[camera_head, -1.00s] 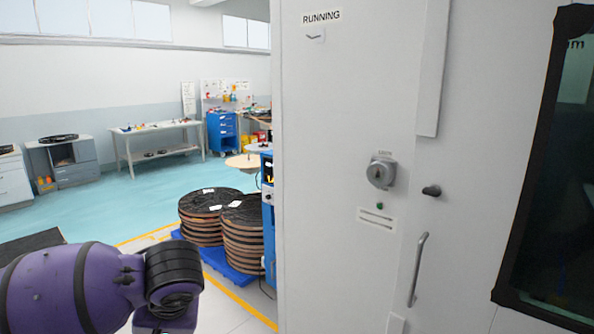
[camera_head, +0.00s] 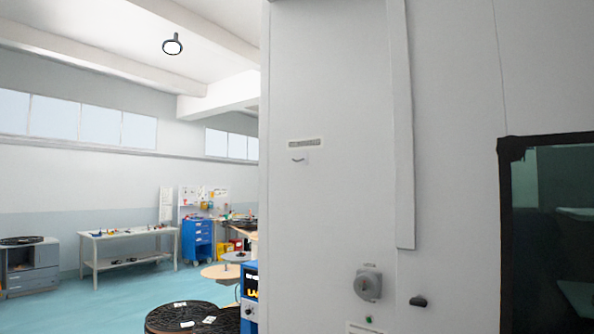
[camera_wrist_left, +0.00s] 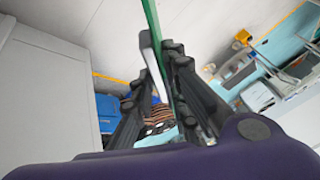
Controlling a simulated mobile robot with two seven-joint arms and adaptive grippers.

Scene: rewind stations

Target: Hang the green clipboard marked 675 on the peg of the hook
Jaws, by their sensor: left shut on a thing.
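The green clipboard (camera_wrist_left: 152,18) shows nearly edge-on at the top of the left wrist view. My left gripper (camera_wrist_left: 163,58) is shut on it. Its face and any number are hidden from this angle. My right gripper is in neither view.
The tall cabinet (camera_head: 330,230) fills the middle and right, with a round switch (camera_head: 368,284), a dark knob (camera_head: 418,301) and a dark window (camera_head: 550,230). Stacked reels (camera_head: 190,318) and a blue unit (camera_head: 249,290) stand to its left. Open floor (camera_head: 110,300) lies farther left.

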